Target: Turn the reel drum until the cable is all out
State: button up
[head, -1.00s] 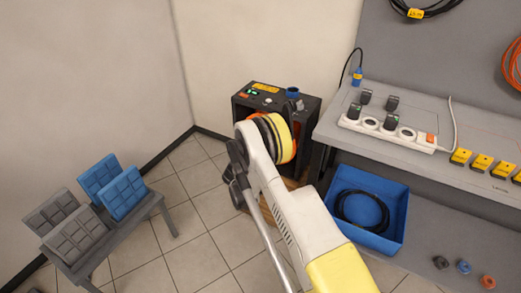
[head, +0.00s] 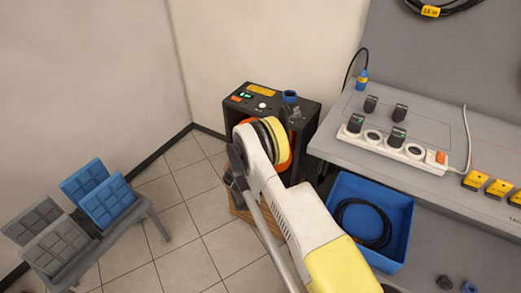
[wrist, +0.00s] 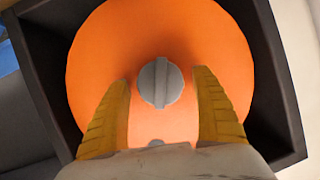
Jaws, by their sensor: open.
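The orange reel drum (wrist: 160,35) fills most of the wrist view, face on, inside a dark open-fronted housing (wrist: 265,70). A grey round knob with a raised bar (wrist: 159,84) sits at its middle. My gripper (wrist: 161,79) is open, with one yellow finger on each side of the knob and gaps between. I cannot tell if the fingertips touch the drum face. In the head view my arm hides most of the drum, and only an orange edge (head: 287,166) shows. No cable shows on the drum.
The housing (head: 303,138) has lit buttons and a blue connector (head: 289,97) on top. Right of it are a bench with a power strip (head: 397,146) and a blue bin (head: 400,232) holding a black cable coil (head: 362,222). A low rack of panels (head: 108,200) stands left. Tiled floor lies between.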

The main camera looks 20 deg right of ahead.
jog(key=c, duration=1.4)
jog(key=m+t, duration=0.2)
jog(key=m, duration=0.1)
jog(key=shift+y, duration=0.4)
jog(key=shift+c, duration=0.2)
jog(key=o, duration=1.4)
jog(key=shift+d+f, duration=0.1)
jog(key=shift+o, duration=0.2)
notch_tip(320, 180, up, 10)
jog(key=shift+r, duration=0.1)
